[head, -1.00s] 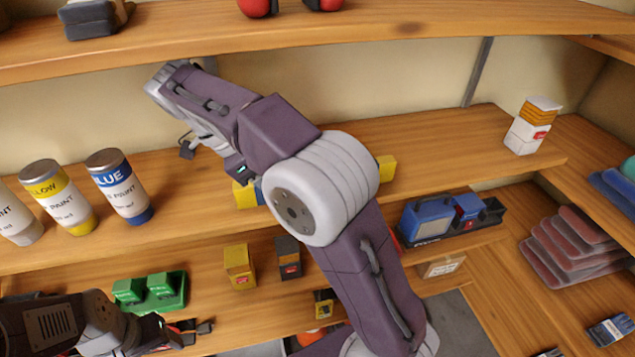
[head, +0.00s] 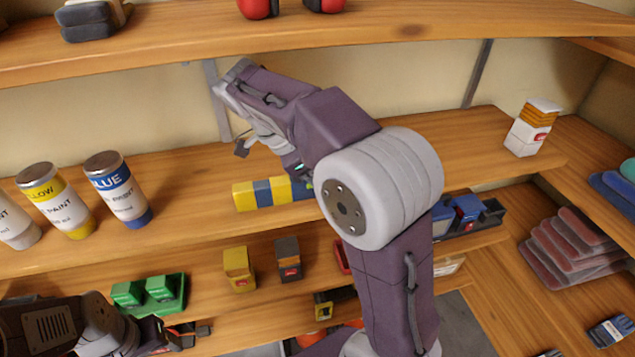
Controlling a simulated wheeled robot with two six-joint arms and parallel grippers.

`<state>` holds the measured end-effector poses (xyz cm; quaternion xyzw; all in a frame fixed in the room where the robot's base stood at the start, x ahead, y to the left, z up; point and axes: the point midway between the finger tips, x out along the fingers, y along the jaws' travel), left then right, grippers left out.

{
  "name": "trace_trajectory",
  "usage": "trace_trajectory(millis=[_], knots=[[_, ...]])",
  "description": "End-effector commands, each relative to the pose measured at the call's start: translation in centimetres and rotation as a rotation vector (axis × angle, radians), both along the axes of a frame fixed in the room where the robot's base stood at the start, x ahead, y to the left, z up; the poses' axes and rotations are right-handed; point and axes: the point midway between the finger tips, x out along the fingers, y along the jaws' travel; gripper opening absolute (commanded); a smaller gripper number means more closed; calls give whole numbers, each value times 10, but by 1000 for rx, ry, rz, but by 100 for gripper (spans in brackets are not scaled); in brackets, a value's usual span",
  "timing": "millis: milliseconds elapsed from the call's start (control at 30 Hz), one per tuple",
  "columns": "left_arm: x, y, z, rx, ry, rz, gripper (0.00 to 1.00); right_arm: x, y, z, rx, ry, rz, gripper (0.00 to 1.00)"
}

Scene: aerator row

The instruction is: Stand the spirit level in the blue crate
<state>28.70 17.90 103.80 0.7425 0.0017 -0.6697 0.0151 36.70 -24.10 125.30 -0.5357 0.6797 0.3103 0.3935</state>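A long bar with yellow and blue bands (head: 262,192), which looks like the spirit level, lies flat along the middle shelf; my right arm hides its right part. My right gripper (head: 243,149) is above and behind the bar's left part, apart from it. One dark fingertip shows there, and I cannot make out the other finger or anything held. My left gripper (head: 190,336) is low at the left, in front of the lower shelf, with its dark fingertips apart and nothing seen between them. I cannot make out a blue crate for certain.
Paint cans (head: 118,190) stand left on the middle shelf; a white-and-orange box (head: 531,127) stands right. Below are a green tray (head: 172,303), a yellow box (head: 239,268), a grey box (head: 288,259) and a dark tray with blue items (head: 465,213). The upper shelf (head: 400,28) overhangs.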

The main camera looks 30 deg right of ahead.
Motion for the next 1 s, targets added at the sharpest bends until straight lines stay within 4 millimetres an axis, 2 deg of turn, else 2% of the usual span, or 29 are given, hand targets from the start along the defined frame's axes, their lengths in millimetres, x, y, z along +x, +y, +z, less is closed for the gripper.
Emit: trace_trajectory(millis=[33,133,167,1000], knots=[[0,0,0,0,0,0,66,0,0,0,0,0,0,30],[0,0,0,0,0,0,66,0,0,0,0,0,0,2],[0,0,0,0,0,0,66,0,0,0,0,0,0,0],[0,0,0,0,0,0,66,0,1,0,1,1,0,0]])
